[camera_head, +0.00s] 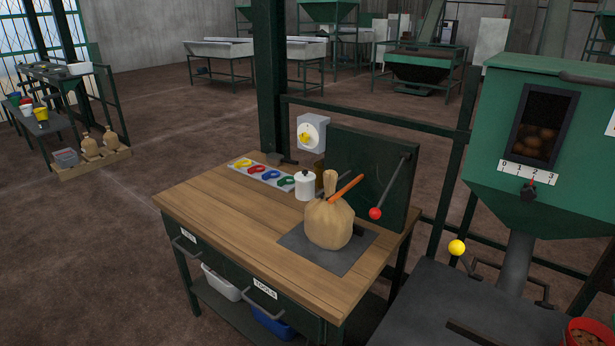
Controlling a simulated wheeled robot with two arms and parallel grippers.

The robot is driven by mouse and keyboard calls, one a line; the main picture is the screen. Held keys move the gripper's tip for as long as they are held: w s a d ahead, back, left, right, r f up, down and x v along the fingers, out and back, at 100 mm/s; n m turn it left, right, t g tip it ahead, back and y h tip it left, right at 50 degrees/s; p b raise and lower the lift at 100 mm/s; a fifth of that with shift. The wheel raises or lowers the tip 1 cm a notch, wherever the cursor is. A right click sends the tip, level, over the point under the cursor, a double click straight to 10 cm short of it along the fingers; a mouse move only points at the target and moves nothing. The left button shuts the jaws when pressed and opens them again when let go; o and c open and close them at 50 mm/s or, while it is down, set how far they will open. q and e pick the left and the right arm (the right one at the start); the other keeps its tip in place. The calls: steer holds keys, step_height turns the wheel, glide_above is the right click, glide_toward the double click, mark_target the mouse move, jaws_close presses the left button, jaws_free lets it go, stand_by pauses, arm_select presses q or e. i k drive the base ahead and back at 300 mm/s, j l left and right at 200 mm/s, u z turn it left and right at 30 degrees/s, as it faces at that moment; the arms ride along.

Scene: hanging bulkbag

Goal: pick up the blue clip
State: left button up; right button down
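A green clip and a yellow clip (243,163) are in the same row. All of the blue clip's upper side seems visible, though it is small in the picture. Neither of my grippers shows in the head view.
A tied sack (329,222) stands on a dark mat with an orange stick beside its neck. A white jar (305,186) stands just right of the clips. A dark panel (368,170) with a red-knobbed lever rises behind. The bench's left front top (220,220) is clear.

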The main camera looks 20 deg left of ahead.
mark_target(266, 176)
steer(key=i+j+z, duration=0.15)
steer(key=j+z, duration=0.75)
steer(key=j, duration=0.2)
steer(key=i+j, duration=0.05)
